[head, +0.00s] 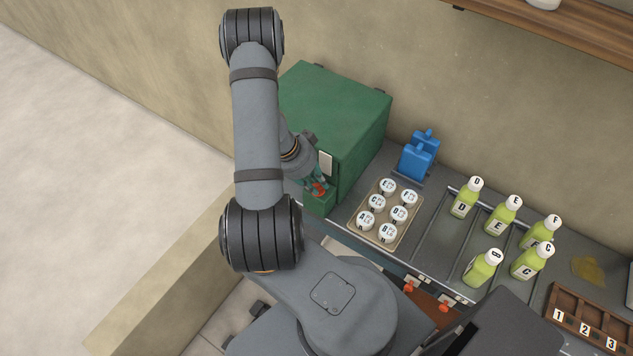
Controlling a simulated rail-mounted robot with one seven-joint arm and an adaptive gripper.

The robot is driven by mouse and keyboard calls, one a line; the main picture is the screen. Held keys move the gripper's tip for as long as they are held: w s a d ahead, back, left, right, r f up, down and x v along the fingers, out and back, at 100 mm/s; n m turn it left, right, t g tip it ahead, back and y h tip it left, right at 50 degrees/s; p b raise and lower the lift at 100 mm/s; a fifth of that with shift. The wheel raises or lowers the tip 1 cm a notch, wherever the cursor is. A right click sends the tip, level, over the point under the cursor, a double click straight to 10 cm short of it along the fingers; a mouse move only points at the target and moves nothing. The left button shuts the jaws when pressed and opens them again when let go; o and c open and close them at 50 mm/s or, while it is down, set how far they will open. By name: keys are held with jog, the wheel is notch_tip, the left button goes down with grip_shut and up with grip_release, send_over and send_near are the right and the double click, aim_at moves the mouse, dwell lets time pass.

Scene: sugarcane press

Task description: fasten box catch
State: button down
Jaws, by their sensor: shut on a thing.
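A green box (345,115) stands on the counter against the wall, its lid down as far as I can see. A pale plate (325,163) shows on its front face. A small red part (319,189), which looks like the catch, sits low at the front by a small green block (319,203). My gripper (317,187) is at this red part and shut on it. My arm hides the left part of the box, and the fingertips are small and partly covered, so the exact catch position cannot be told.
A tray (357,236) of lettered white-capped jars sits just right of the box. Blue holders (418,158) stand behind it. Several green bottles (466,198) stand in a rack farther right. A numbered wooden rack (596,318) is at the lower right.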

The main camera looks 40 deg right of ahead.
jog(key=shift+r, duration=0.1)
jog(key=p, duration=0.2)
jog(key=m+p, duration=0.1)
jog(key=shift+r+m+g+p, duration=0.3)
jog(key=shift+p, duration=0.05)
jog(key=m+p, duration=0.2)
jog(key=p, duration=0.2)
jog(key=shift+w+g+y, duration=0.1)
jog(key=shift+g+y, duration=0.2)
jog(key=shift+g, duration=0.1)
jog(key=m+p, duration=0.2)
jog(key=p, duration=0.1)
jog(key=shift+w+f+g+y, duration=0.1)
jog(key=shift+f+g+y, duration=0.1)
jog(key=shift+g+y, duration=0.15)
jog(key=shift+f+m+y, duration=0.2)
jog(key=shift+m+y, duration=0.05)
jog(key=shift+m, duration=0.75)
jog(key=c, duration=1.6)
grip_release()
jog(key=shift+c, duration=0.2)
